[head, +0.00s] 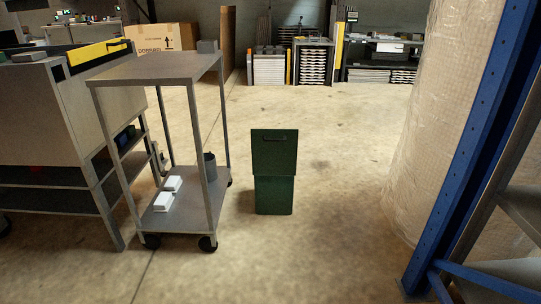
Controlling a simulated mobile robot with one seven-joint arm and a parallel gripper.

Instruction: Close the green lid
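A green bin (274,197) stands upright on the floor near the middle of the head view. Its darker green lid (274,158) stands up above the body as a flat, near-vertical panel, so it looks open. A thin dark handle (274,140) runs across the lid near its top edge. The inside of the bin is hidden, and I cannot tell exactly where the hinge is. My gripper and arm are not in view.
A grey wheeled cart (190,205) with white boxes and a dark cup stands left of the bin. A workbench (62,120) is further left. A blue rack post (478,140) and a wrapped pallet (425,120) stand on the right. The floor before and right of the bin is clear.

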